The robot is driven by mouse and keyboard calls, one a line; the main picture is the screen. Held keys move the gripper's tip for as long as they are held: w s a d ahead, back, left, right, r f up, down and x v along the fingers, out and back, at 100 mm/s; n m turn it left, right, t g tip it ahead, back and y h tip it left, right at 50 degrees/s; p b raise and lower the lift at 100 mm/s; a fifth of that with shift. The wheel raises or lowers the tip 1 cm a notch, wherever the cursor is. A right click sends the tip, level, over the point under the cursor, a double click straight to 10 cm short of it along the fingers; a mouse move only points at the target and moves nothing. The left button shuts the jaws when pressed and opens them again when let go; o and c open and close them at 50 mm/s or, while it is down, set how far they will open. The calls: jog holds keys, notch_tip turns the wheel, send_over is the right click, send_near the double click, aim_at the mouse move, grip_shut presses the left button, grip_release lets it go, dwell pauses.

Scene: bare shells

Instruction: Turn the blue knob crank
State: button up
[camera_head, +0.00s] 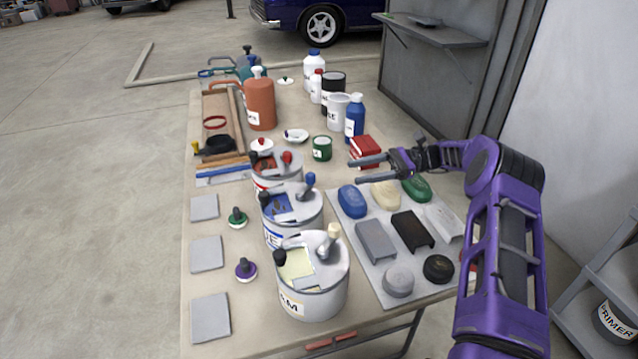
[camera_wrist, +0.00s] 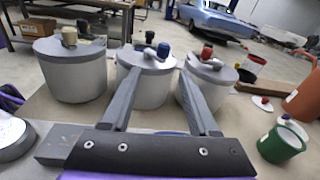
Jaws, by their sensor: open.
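The blue knob (camera_head: 308,181) stands on the grey lid of the middle pot (camera_head: 297,208), which has blue showing through an opening in its lid. A dark knob (camera_head: 265,197) is at the left of the same lid. In the wrist view the blue knob (camera_wrist: 163,50) is small, on the middle pot (camera_wrist: 152,88), straight ahead between my finger lines. My gripper (camera_head: 354,171) is open and empty, right of the pots and apart from them, its fingers pointing left. Both fingers also show in the wrist view (camera_wrist: 160,72). The crank's lower part is hard to make out.
A red-knobbed pot (camera_head: 277,172) stands behind, and a cream-knobbed pot (camera_head: 315,285) in front. A grey tray (camera_head: 350,235) with several blocks lies below and right of my gripper. A red box (camera_head: 366,150) and a green can (camera_head: 322,149) stand nearby.

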aim_at(306, 186)
jog(key=shift+m+y, duration=0.6)
jog(key=shift+m, duration=0.2)
jog(key=a, duration=0.5)
jog(key=s+a, duration=0.1)
jog(key=a, duration=0.4)
jog(key=s+a, duration=0.1)
jog(key=a, duration=0.5)
jog(key=shift+s+f, duration=0.1)
jog(key=shift+f, duration=0.1)
jog(key=shift+d, duration=0.1)
grip_shut()
